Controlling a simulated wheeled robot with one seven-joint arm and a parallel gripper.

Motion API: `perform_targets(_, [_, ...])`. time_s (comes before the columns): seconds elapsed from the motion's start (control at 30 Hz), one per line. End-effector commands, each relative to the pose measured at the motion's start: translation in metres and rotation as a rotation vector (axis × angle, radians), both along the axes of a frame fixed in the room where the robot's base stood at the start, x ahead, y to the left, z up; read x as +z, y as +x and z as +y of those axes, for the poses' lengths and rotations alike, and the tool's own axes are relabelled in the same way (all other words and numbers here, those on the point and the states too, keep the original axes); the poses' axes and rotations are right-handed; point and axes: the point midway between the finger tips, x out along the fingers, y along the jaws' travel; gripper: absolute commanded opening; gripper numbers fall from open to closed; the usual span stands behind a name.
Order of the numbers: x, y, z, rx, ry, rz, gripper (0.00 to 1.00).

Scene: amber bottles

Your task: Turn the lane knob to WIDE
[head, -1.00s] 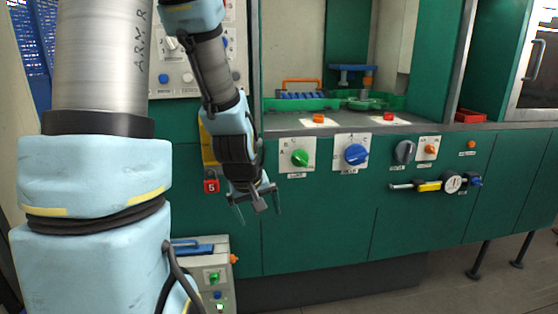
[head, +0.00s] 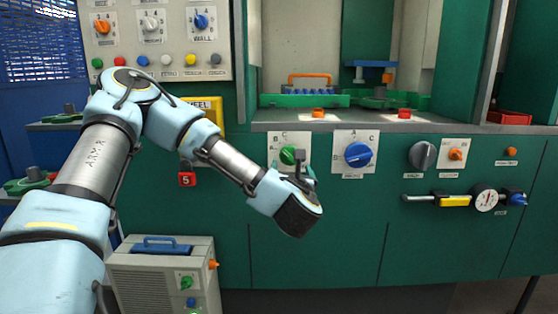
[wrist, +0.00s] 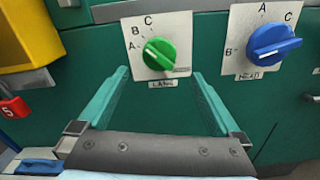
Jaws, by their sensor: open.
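The green knob (wrist: 158,54) sits on a white plate (wrist: 178,27) on the green panel, with a label below that seems to read LANE. Letters A, B and C show around it; no WIDE mark is readable. Its white line slants toward the upper left, near A. In the head view the green knob (head: 287,155) is partly covered by my gripper (head: 302,168). In the wrist view my gripper (wrist: 160,74) is open and empty. Its two green fingers reach toward the knob's plate, one on each side below the knob. Whether they touch the panel cannot be told.
A blue knob (wrist: 272,43) on its own plate is close to the right. A grey knob (head: 422,155) and an orange one (head: 455,154) are farther right. A red tag marked 5 (wrist: 14,107) and a yellow part (wrist: 25,35) are left. A grey cabinet (head: 150,273) stands below left.

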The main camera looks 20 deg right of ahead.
Motion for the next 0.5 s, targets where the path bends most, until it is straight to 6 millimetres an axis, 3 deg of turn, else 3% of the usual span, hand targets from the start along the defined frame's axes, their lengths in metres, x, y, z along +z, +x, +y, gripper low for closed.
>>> perform_targets(0.5, [0.002,0.075,-0.033,0.004,0.0,-0.002,1.0])
